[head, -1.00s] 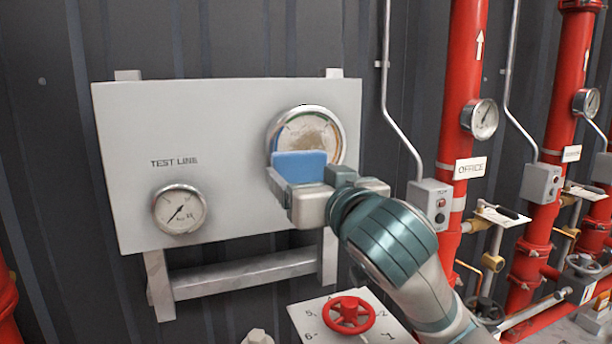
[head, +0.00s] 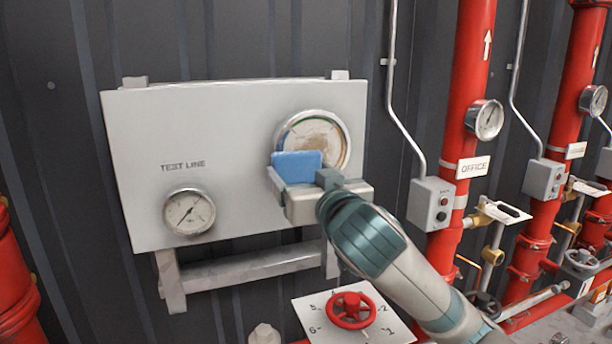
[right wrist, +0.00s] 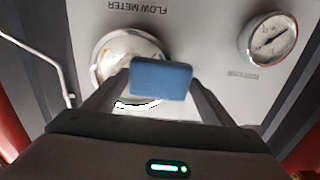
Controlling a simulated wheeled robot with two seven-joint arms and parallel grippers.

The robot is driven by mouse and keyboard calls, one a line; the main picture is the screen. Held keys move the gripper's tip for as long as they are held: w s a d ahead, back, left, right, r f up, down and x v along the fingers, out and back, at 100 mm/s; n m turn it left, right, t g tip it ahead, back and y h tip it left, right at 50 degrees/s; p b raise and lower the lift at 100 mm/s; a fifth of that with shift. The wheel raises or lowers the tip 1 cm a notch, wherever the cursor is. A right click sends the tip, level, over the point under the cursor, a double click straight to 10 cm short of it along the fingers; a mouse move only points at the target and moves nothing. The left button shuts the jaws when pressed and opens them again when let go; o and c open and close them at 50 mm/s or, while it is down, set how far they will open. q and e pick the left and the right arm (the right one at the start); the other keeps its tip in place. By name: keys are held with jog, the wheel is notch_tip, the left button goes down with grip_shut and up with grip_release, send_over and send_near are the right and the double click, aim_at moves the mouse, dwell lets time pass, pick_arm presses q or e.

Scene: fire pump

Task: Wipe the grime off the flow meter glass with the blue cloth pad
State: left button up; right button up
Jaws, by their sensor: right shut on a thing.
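The flow meter (head: 318,132) is the larger round gauge at the right of the grey panel, with brown grime on its glass. My right gripper (head: 318,178) is shut on the blue cloth pad (head: 297,166), in front of the lower left of the flow meter. In the right wrist view the pad (right wrist: 161,79) sits between the two fingers and covers part of the flow meter (right wrist: 118,50). I cannot tell whether the pad touches the glass. My left gripper is not in view.
A smaller gauge (head: 189,212) sits at the panel's lower left, below the words TEST LINE. A red handwheel (head: 350,310) on a numbered plate stands below. Red pipes (head: 468,75) and a grey switch box (head: 431,204) are at the right.

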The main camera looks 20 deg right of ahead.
aim_at(316, 168)
jog(key=shift+w, duration=0.5)
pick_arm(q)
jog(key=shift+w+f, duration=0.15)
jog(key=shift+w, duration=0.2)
pick_arm(e)
jog(key=shift+w, duration=0.1)
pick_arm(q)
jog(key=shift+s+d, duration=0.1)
pick_arm(e)
jog(key=shift+w, duration=0.15)
jog(key=shift+w, duration=0.8)
jog(key=shift+d, duration=0.1)
jog(key=shift+d, duration=1.75)
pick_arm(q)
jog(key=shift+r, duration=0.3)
pick_arm(e)
jog(key=shift+d, duration=0.1)
